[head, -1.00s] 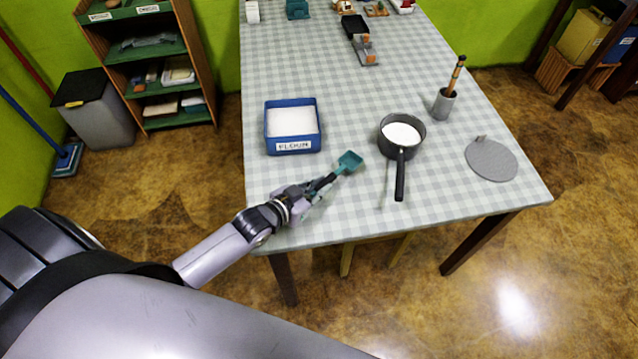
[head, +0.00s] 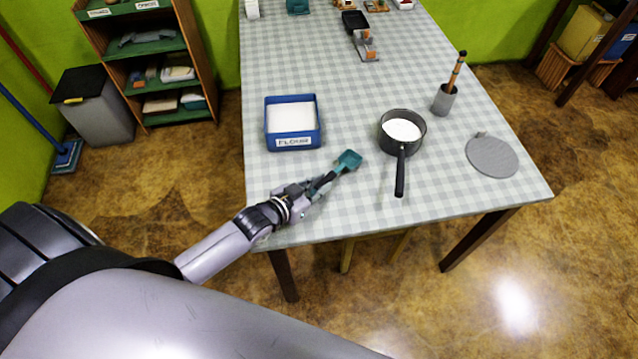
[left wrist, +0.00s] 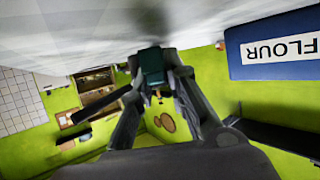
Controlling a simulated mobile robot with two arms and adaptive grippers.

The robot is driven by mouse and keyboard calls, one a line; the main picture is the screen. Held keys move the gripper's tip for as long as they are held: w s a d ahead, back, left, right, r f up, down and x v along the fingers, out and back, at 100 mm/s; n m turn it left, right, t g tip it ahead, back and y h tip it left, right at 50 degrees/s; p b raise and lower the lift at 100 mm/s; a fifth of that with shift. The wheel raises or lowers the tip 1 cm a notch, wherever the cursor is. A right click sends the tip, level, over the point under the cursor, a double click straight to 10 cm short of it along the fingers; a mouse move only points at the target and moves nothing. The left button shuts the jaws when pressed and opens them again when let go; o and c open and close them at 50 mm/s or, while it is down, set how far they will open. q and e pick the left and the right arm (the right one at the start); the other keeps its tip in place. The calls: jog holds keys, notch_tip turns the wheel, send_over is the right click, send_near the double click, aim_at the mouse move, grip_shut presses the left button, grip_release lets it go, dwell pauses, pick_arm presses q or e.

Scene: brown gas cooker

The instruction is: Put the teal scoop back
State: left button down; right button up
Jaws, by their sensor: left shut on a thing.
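The teal scoop (head: 348,161) is held out over the table by my left gripper (head: 322,183), which is shut on it. The scoop's head points up and right in the head view, between the flour bin and the pot. In the left wrist view the teal scoop (left wrist: 152,66) sits between the fingers of the left gripper (left wrist: 155,80). The blue flour bin (head: 292,142), labelled FLOUR and filled with white, stands just beyond and left of the scoop. It also shows at the right of the left wrist view (left wrist: 275,68). My right gripper is not in view.
A dark pot (head: 402,148) with white contents stands right of the scoop, its handle toward the near edge. A grey round lid (head: 492,157) and a grey cup (head: 443,102) holding a brown-handled tool are farther right. The checked table (head: 350,215) is clear near its front edge.

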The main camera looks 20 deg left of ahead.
pick_arm(q)
jog(key=shift+f, duration=0.2)
dwell(0.6)
jog(key=c, duration=1.5)
grip_release()
jog(key=shift+s, duration=0.1)
jog(key=v, duration=1.2)
